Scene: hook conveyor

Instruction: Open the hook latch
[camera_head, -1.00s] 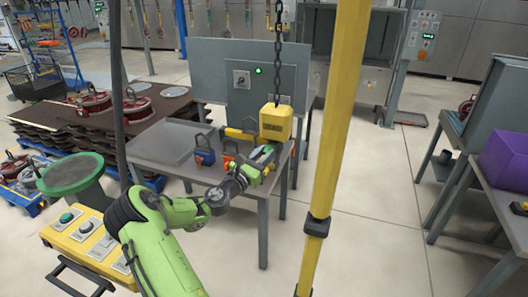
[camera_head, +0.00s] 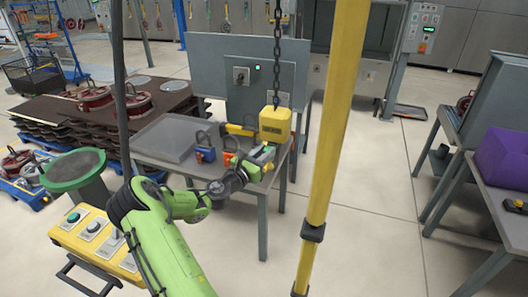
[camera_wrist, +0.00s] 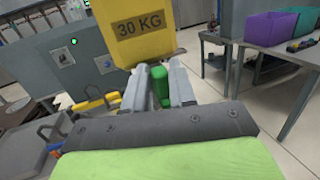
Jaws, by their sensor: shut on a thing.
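A yellow block (camera_head: 275,124) marked "30 KG" hangs on a dark chain (camera_head: 278,60) above the grey table; it also shows at the top of the wrist view (camera_wrist: 138,35). My gripper (camera_head: 264,156) is just below and in front of the block. In the wrist view, my gripper (camera_wrist: 160,72) has its two grey fingers closed around a small green piece (camera_wrist: 160,88) under the block. I cannot tell whether this piece is the hook latch. The hook itself is not clearly visible, and the block and fingers cover that area.
On the grey table (camera_head: 160,140) stand a blue padlock-shaped piece (camera_head: 205,154) and an orange one (camera_head: 229,161), left of my gripper. A yellow pole (camera_head: 335,130) rises to the right. A yellow control box (camera_head: 95,235) is at lower left.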

